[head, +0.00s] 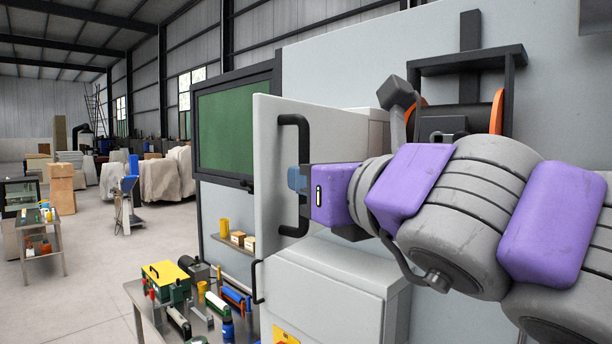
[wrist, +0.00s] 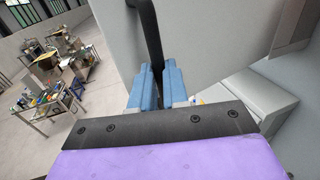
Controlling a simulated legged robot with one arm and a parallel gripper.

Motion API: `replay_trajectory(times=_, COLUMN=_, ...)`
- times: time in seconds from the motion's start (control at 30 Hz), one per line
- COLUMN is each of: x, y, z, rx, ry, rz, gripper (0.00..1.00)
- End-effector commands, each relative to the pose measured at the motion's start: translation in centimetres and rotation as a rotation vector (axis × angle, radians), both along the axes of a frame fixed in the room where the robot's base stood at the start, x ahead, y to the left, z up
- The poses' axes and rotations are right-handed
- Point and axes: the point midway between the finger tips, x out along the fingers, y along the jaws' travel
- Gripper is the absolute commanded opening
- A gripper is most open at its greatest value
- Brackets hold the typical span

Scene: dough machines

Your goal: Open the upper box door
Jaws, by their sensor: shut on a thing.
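The upper box door (head: 272,140) is a pale grey panel on the wall-mounted upper box (head: 378,128). It stands out at an angle from the box and looks partly open; my arm hides its lower right part. My gripper (head: 298,179), with blue fingers and a purple wrist, is shut on the middle of the handle. In the wrist view, the blue fingers (wrist: 158,85) close around the dark handle (wrist: 150,35), beside the grey door face (wrist: 200,45).
A lower grey box (head: 335,272) with its own black handle sits just under the door. A green-screened panel (head: 238,130) hangs to the left. A workbench with tools (head: 190,305) stands below left. Open floor (head: 80,290) lies farther left.

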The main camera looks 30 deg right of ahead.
Motion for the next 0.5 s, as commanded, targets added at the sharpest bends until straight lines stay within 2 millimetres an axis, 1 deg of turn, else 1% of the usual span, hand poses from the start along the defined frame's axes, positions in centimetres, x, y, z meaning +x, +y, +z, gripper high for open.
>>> replay_trajectory(times=0.2, x=-0.02, y=-0.34, z=0.10, rx=0.002, ry=-0.003, rz=-0.004, gripper=0.00)
replay_trajectory(times=0.23, x=-0.02, y=-0.36, z=0.11, rx=0.002, ry=-0.003, rz=-0.004, gripper=0.17)
replay_trajectory(times=0.43, x=-0.01, y=-0.22, z=0.10, rx=0.001, ry=-0.003, rz=-0.003, gripper=0.36)
replay_trajectory(times=0.47, x=-0.01, y=-0.13, z=0.10, rx=0.001, ry=-0.002, rz=-0.002, gripper=0.39)
replay_trajectory(times=0.5, x=-0.01, y=-0.09, z=0.09, rx=0.001, ry=-0.002, rz=-0.002, gripper=0.40)
